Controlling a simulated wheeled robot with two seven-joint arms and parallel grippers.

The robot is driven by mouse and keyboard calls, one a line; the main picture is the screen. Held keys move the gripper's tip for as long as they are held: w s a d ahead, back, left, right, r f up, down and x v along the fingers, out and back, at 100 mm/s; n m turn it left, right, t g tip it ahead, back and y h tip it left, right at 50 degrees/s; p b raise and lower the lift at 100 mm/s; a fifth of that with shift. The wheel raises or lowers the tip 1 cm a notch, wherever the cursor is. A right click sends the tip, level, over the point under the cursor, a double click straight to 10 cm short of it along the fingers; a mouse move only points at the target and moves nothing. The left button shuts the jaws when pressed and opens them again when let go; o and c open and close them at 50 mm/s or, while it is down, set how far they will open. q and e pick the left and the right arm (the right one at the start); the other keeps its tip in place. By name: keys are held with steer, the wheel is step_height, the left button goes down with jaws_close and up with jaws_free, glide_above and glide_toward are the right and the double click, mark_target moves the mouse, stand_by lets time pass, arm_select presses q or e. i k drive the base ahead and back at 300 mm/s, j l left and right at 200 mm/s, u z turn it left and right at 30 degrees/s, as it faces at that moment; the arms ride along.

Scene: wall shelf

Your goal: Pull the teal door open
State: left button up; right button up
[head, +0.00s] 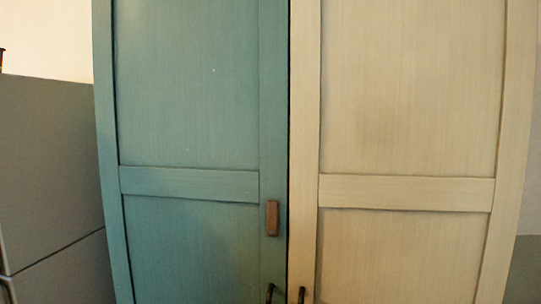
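The teal door (188,90) fills the left half of the head view. It is a framed panel door and looks closed, flush with the cream door beside it. A small brown wooden block (272,218) sits on its right stile. A dark handle (269,293) shows at the bottom edge near the door's right side, cut off by the frame. Neither of my grippers is in view.
A cream door (408,90) stands to the right, with its own dark handle (301,295) at the bottom edge. A grey cabinet or appliance (48,170) stands close on the left. A dark object sits on its top at the far left edge.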

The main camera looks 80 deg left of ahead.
mark_target(192, 97)
steer(key=u, duration=3.3)
